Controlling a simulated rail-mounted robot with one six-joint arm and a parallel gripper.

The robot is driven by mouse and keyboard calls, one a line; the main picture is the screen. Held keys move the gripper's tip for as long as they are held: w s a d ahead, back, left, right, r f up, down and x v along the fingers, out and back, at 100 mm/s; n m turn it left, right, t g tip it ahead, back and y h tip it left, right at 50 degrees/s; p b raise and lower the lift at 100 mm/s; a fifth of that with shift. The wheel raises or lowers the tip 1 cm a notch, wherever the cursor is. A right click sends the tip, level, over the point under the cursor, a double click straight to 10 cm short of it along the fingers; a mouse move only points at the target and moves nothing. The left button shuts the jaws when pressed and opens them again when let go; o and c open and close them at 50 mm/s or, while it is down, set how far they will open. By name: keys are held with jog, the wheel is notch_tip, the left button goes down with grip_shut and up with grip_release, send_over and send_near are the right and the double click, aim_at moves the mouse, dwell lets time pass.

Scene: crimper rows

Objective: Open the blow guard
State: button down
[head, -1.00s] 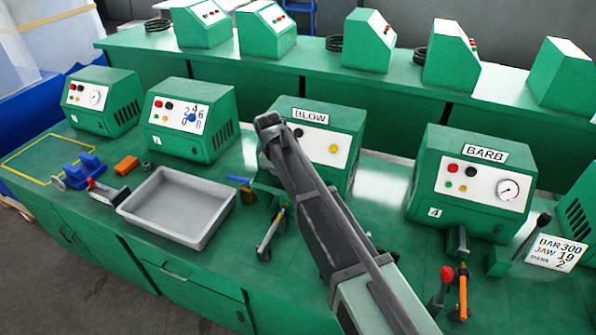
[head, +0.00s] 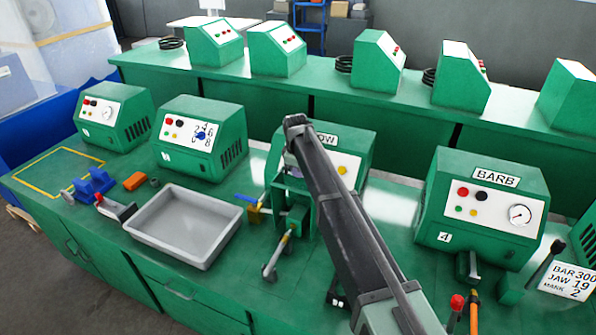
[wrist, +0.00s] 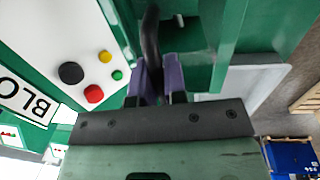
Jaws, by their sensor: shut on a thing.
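The blow machine (head: 355,145) is a green box with a white front panel on the near bench; my arm covers part of its label and front. In the wrist view its panel (wrist: 85,45) shows black, red, yellow and green buttons. My gripper (wrist: 160,78) has purple fingers shut on a dark curved handle (wrist: 151,35) in front of the machine. Green guard parts (wrist: 228,35) are to the right of the handle. In the head view, green framework (head: 297,215) stands before the machine. How far the guard is open cannot be told.
A grey tray (head: 185,225) lies to the left, with a levered tool (head: 278,255) between it and my arm. The barb machine (head: 482,205) stands to the right. Small blue, orange and dark items (head: 95,183) lie at the left. Bare bench shows between the machines.

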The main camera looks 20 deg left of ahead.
jog(key=c, duration=1.2)
grip_release()
jog(key=r+p, duration=0.7)
jog(key=s+r+p, duration=0.1)
jog(key=r+p, duration=0.2)
jog(key=shift+s+r+p, duration=0.1)
jog(key=shift+r+p, duration=0.25)
jog(key=shift+r, duration=0.05)
jog(key=shift+o, duration=0.2)
jog(key=shift+a, duration=0.1)
